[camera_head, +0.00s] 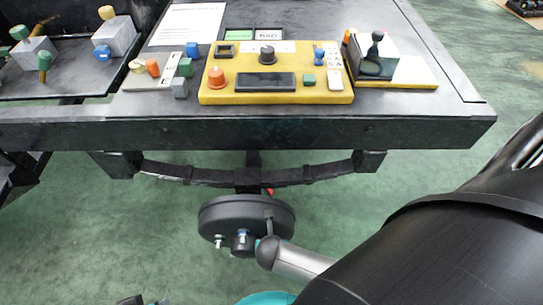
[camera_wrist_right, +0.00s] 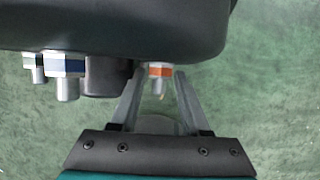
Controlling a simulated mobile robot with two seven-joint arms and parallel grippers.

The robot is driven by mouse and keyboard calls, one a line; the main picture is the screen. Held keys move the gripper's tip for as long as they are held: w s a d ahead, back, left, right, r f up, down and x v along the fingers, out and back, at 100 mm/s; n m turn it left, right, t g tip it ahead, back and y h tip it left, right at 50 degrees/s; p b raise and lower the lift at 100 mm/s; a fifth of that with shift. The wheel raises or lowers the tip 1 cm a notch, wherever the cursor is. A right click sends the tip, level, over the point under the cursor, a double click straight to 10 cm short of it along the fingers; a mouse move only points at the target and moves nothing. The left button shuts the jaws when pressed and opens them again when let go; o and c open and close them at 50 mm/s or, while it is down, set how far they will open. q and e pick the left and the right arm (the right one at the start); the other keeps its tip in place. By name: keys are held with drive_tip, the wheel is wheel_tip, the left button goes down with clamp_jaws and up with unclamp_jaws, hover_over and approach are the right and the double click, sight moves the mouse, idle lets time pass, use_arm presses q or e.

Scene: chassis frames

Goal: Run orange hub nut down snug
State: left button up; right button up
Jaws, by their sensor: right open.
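The orange hub nut (camera_wrist_right: 158,70) sits on a stud under the dark hub drum (camera_wrist_right: 110,25) in the right wrist view. My right gripper (camera_wrist_right: 157,80) is open, with one finger on each side of the nut's stud. I cannot tell whether the fingers touch it. A blue nut (camera_wrist_right: 65,65) and a white nut (camera_wrist_right: 34,62) sit left of the black centre cap (camera_wrist_right: 105,75). In the head view the drum (camera_head: 220,215) hangs below the bench, and a grey part coming from the right covers the orange nut's area. I cannot make out my left gripper.
The bench (camera_head: 130,133) stands above the hub, with a yellow control board (camera_head: 230,97) and small coloured parts on top. A leaf spring (camera_head: 200,178) runs behind the drum. The green floor is clear left of the drum. A cropped dark piece (camera_head: 130,300) shows at the bottom edge.

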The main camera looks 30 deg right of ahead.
clamp_jaws()
idle(0.4)
drive_tip(key=shift+d, duration=0.1)
